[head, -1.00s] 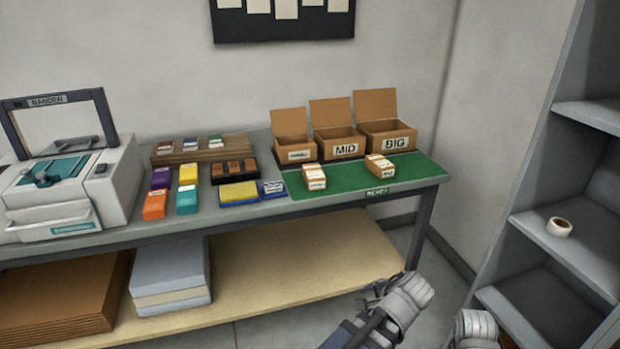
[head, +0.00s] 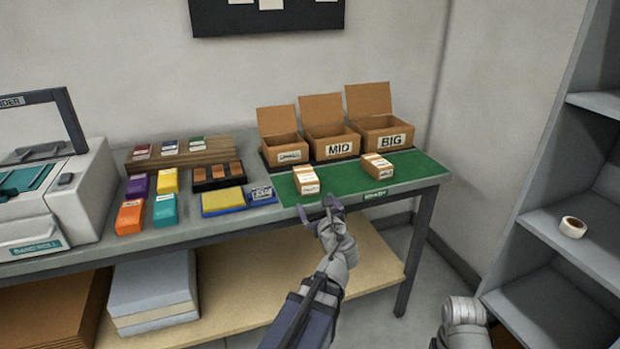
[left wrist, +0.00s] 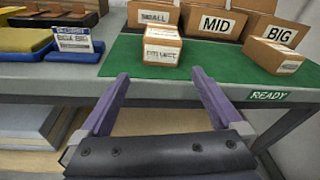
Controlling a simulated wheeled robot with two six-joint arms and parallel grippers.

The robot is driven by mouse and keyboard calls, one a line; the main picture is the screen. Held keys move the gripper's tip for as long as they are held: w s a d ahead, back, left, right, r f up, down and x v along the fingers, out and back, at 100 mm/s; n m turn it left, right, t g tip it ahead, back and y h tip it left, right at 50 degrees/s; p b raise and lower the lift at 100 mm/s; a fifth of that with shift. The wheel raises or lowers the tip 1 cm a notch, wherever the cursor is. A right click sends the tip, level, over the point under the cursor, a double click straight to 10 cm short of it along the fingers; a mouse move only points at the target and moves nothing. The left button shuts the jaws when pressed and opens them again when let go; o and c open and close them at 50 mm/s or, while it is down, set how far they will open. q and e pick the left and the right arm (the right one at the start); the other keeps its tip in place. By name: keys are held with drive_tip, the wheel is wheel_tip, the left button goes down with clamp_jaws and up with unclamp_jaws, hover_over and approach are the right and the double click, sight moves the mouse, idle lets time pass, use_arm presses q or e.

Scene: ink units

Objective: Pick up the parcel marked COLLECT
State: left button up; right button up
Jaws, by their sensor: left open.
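A small brown parcel (head: 306,180) sits at the left of the green mat (head: 345,189) on the bench. In the left wrist view this parcel (left wrist: 162,46) has a white label that appears to read COLLECT. A second small parcel (head: 377,166) stands to its right on the mat; its label is too small to read. My left gripper (head: 319,209) is open and empty at the bench's front edge, just short of the left parcel. In the left wrist view its purple fingers (left wrist: 160,76) point toward that parcel, apart from it. My right gripper is not in view.
Open boxes marked SMALL (head: 289,156), MID (head: 338,148) and BIG (head: 391,138) stand behind the parcels. A blue and yellow pad (head: 223,202) lies left of the mat. A READY sign (left wrist: 268,96) is at the front edge. A grey shelf (head: 560,250) stands right.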

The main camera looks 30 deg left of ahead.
sight(306, 173)
use_arm(q)
drive_tip(key=w+a+r, duration=0.1)
drive_tip(key=w, duration=0.1)
drive_tip(key=w+a+r+m+y, duration=0.1)
drive_tip(key=w, duration=0.1)
drive_tip(key=w+a+r+m+t, duration=0.1)
drive_tip(key=w+a+r, duration=0.1)
drive_tip(key=shift+w, duration=0.2)
drive_tip(key=shift+x, duration=1.05)
drive_tip(key=shift+y, duration=0.3)
drive_tip(key=a, duration=0.1)
drive_tip(key=w+a+f, duration=0.1)
drive_tip(key=a, duration=0.1)
drive_tip(key=w+a+f, duration=0.1)
drive_tip(key=shift+w+a, duration=0.15)
drive_tip(key=shift+a, duration=0.4)
drive_tip(key=shift+s+d+r, duration=0.1)
drive_tip(key=shift+s+d, duration=0.15)
drive_tip(key=shift+s, duration=0.2)
drive_tip(key=shift+d, duration=0.35)
drive_tip(key=c, duration=0.4)
drive_tip(key=shift+d, duration=0.15)
clamp_jaws()
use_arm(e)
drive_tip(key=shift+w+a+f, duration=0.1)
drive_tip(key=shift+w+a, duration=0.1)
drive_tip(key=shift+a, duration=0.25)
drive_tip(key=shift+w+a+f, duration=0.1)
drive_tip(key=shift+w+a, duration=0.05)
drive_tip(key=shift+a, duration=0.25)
